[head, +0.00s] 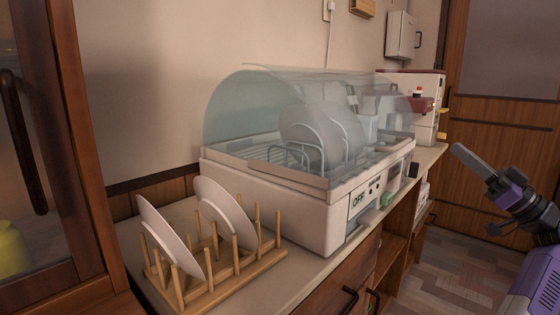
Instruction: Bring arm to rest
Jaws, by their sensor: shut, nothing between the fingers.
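My gripper (463,156) is at the right of the head view, on my purple and grey arm (515,195). Its grey fingers are together and point up and left, with nothing between them. It is to the right of the counter and appears clear of the dish dryer (270,205). The arm reaches in from the right edge, and part of it is out of frame.
The dryer has a clear domed cover (235,105) over plates (310,135) and an "OFF" display (357,200). A wooden rack (240,270) with two plates stands at the counter's (310,270) near end. Floor (450,280) shows between the cabinets and my arm.

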